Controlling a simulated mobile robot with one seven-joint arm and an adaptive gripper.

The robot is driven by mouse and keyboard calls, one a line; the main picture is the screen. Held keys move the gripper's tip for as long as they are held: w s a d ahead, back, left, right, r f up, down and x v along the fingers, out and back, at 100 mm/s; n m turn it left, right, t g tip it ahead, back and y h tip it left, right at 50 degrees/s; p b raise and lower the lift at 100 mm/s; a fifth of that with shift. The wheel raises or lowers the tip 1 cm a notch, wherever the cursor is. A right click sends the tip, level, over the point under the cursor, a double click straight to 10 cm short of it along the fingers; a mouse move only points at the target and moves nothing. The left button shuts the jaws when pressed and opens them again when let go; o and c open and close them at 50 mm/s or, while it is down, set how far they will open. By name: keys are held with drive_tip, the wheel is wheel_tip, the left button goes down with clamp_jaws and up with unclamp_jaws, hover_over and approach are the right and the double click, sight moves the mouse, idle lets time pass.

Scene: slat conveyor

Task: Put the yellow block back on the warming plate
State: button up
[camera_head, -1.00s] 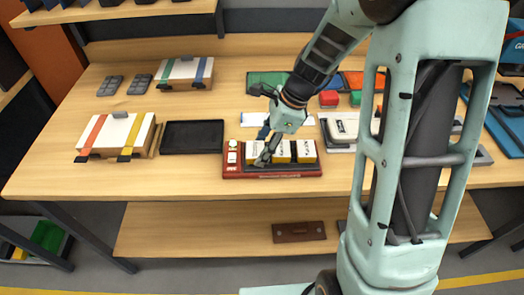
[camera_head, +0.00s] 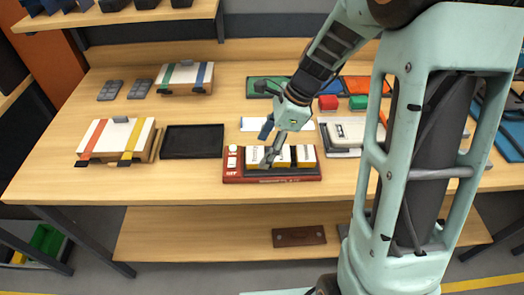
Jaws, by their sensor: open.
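I see a left block (camera_head: 253,157), a middle block (camera_head: 284,157) and a right block (camera_head: 306,157). I cannot tell which one is the task's block, or for certain whether this unit is the warming plate. My gripper (camera_head: 265,147) is open, pointing down at the left and middle blocks. One finger overlaps the gap between them in the picture and partly hides them. Contact cannot be told.
A black tray (camera_head: 192,142) lies left of the unit, beside a strapped white box (camera_head: 116,139). Another strapped box (camera_head: 185,78) stands behind. A red block (camera_head: 328,102) and a green block (camera_head: 358,102) are behind right. My arm hides much of the right side.

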drive_tip(key=v, duration=0.9)
drive_tip(key=shift+d+r, duration=0.15)
drive_tip(key=shift+r, duration=0.15)
